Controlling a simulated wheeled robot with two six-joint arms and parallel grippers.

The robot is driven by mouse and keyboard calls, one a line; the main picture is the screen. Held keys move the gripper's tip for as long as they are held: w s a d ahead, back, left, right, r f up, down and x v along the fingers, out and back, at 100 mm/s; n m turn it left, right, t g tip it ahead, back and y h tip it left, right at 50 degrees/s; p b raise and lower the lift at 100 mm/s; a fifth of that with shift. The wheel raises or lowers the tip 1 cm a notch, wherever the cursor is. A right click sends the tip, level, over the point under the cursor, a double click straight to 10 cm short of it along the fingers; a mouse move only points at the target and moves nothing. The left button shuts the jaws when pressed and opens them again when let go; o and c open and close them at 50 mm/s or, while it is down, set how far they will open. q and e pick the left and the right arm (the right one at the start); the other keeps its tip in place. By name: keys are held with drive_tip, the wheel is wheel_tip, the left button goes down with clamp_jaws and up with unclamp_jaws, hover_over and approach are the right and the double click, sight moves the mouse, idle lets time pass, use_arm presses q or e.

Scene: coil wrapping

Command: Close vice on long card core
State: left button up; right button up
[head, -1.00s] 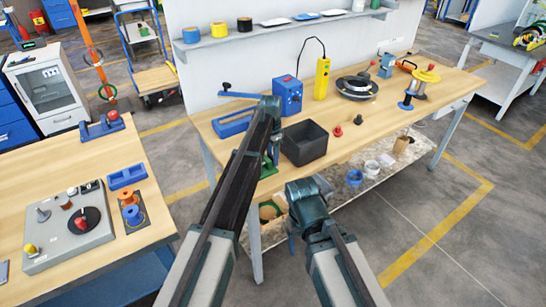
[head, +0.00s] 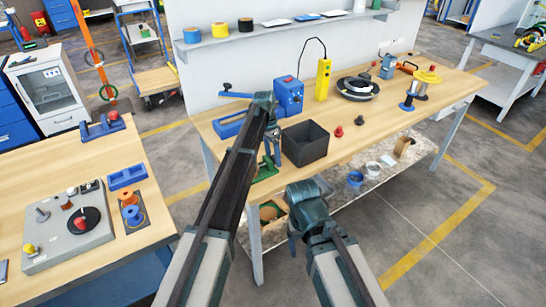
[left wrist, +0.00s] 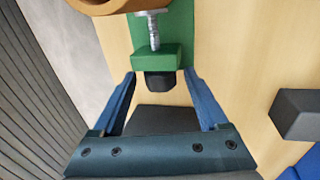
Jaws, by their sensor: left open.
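The green vice (head: 264,170) stands at the front edge of the bench, partly hidden by my left arm. In the left wrist view its green block (left wrist: 156,56), metal screw and black end knob (left wrist: 160,80) show. A brown card core (left wrist: 105,5) is cut off at the top of that view, close to the screw's pad; I cannot tell if they touch. My left gripper (head: 273,152) is open, its blue fingers (left wrist: 159,77) on either side of the black knob with gaps. My right gripper (head: 292,238) hangs low before the bench; its fingers are unclear.
A black bin (head: 305,145) stands just right of the left gripper, and a blue machine (head: 289,97) stands behind. A blue tray (head: 229,124) lies to the left. A second table (head: 70,155) is at left.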

use_arm(q)
drive_tip(key=p+v, duration=1.3)
drive_tip(key=shift+r, duration=0.4)
use_arm(e)
wheel_tip(320, 180, up, 13)
drive_tip(key=shift+r, duration=0.2)
use_arm(q)
drive_tip(key=shift+a, duration=0.1)
